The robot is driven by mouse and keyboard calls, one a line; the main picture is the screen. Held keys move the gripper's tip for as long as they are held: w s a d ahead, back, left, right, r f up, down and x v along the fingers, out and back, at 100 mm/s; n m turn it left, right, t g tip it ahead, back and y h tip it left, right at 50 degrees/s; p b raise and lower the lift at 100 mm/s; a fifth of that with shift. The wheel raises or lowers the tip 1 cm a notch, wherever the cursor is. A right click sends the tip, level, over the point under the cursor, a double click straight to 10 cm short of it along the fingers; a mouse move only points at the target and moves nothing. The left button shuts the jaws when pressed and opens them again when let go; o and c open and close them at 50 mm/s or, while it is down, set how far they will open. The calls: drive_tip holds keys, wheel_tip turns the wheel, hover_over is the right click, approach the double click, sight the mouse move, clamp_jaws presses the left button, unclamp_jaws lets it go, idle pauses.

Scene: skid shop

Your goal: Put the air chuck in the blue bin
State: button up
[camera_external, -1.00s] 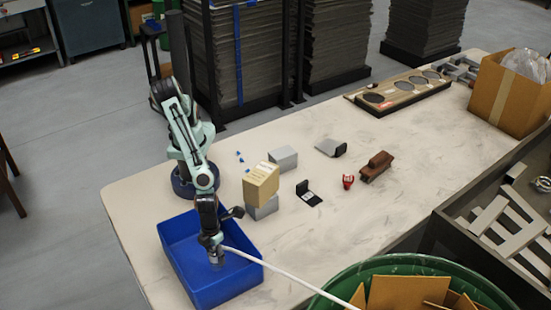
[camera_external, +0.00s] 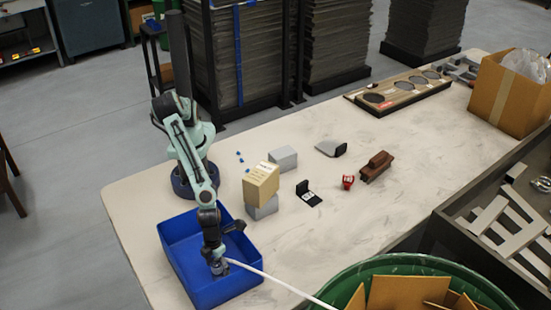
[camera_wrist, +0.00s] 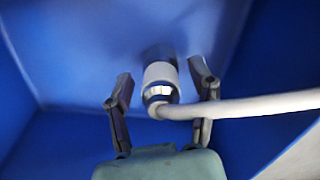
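The blue bin (camera_external: 180,262) stands at the table's near left corner, and its blue inside fills most of the wrist view (camera_wrist: 70,55). My gripper (camera_external: 218,269) is low inside the bin, pointing down. The air chuck (camera_wrist: 161,82), with a pale collar, a shiny metal ring and a dark far end, lies between my two fingers (camera_wrist: 160,85) in the wrist view. Gaps show between it and both fingers, so the gripper looks open around it. Its white hose runs right, over the bin's edge. The chuck itself is mostly hidden in the external view.
A tan box on a grey block (camera_external: 262,187) stands just right of the bin. A grey box (camera_external: 283,158), a black bracket (camera_external: 308,193), a red item (camera_external: 348,181) and a brown block (camera_external: 377,167) lie farther right. A green barrel (camera_external: 400,268) is in front.

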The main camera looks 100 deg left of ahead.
wheel_tip(320, 180, up, 12)
drive_tip(key=shift+r, duration=0.2)
drive_tip(key=w+a+r+n, duration=0.1)
drive_tip(key=a+r+n, duration=0.2)
drive_tip(key=a, duration=0.4)
drive_tip(key=w+a+r+n, duration=0.2)
drive_tip(key=a+r+n, duration=0.1)
drive_tip(key=a+n, duration=0.2)
drive_tip(key=w+a+r+n, duration=0.2)
drive_tip(key=a+r+n, duration=0.1)
drive_tip(key=a, duration=0.7)
drive_tip(key=shift+n+h, duration=0.3)
drive_tip(key=shift+n, duration=0.3)
drive_tip(key=s+a+n+y, duration=0.1)
drive_tip(key=s+a+n, duration=1)
drive_tip(key=a, duration=0.4)
drive_tip(key=shift+s+a+r+n, duration=0.15)
drive_tip(key=shift+a+r+n, duration=0.15)
drive_tip(key=shift+n, duration=0.4)
